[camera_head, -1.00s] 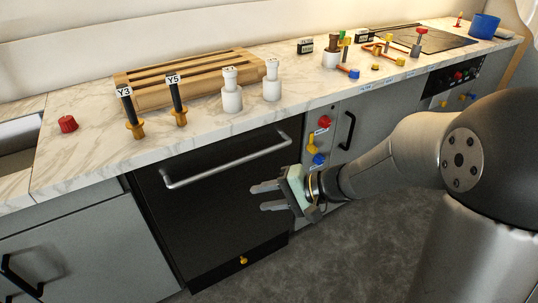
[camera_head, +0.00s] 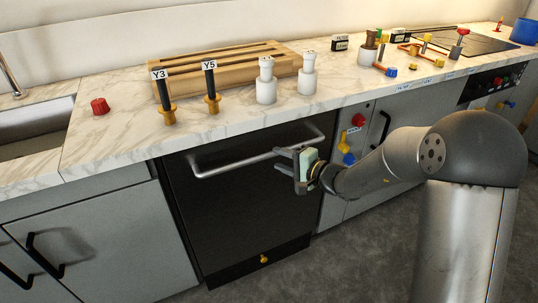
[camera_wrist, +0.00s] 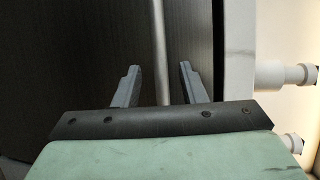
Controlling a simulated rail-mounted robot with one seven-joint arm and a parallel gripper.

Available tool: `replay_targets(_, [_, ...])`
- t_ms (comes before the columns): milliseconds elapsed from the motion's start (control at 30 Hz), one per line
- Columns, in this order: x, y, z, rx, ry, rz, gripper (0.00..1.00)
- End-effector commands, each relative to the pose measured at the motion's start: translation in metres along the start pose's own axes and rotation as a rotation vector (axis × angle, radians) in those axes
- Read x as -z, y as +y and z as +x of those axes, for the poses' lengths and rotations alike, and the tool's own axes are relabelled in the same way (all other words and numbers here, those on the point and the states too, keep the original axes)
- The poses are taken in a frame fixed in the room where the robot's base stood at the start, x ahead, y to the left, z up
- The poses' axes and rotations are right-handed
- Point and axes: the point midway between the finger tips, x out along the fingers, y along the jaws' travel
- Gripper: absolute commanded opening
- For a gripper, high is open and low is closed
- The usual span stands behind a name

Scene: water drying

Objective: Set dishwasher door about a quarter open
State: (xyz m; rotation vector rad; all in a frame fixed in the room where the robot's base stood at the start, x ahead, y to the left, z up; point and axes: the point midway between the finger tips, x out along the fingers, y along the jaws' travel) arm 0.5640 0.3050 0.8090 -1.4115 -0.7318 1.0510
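The black dishwasher door (camera_head: 235,205) is under the counter and looks shut. Its silver bar handle (camera_head: 225,164) runs across the top. My gripper (camera_head: 283,161) is open at the right part of the handle. In the wrist view, the handle (camera_wrist: 159,40) runs between the two spread fingers of my gripper (camera_wrist: 159,70), with a gap on each side.
The marble counter (camera_head: 130,127) above holds a wooden rack (camera_head: 205,82), white bottles (camera_head: 266,85), black-handled tools and a red knob (camera_head: 99,106). Grey cabinets (camera_head: 105,235) flank the door. The floor (camera_head: 345,255) in front looks clear.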

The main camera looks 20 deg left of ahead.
Motion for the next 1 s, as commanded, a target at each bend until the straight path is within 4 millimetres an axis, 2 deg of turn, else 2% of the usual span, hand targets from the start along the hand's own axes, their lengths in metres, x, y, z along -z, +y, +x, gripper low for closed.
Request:
replay_targets(100, [-0.001,0.0,0.024,0.0,-0.002,0.0,0.38])
replay_targets(300, [0.0,0.0,0.047,0.0,-0.001,0.0,0.38])
replay_targets(667, [0.0,0.0,0.053,0.0,0.001,0.0,0.38])
replay_targets(700, [0.0,0.0,0.053,0.0,0.001,0.0,0.35])
replay_targets(833, [0.0,0.0,0.053,0.0,0.001,0.0,0.0])
replay_targets(1000, [0.0,0.001,0.052,0.001,0.0,-0.001,0.0])
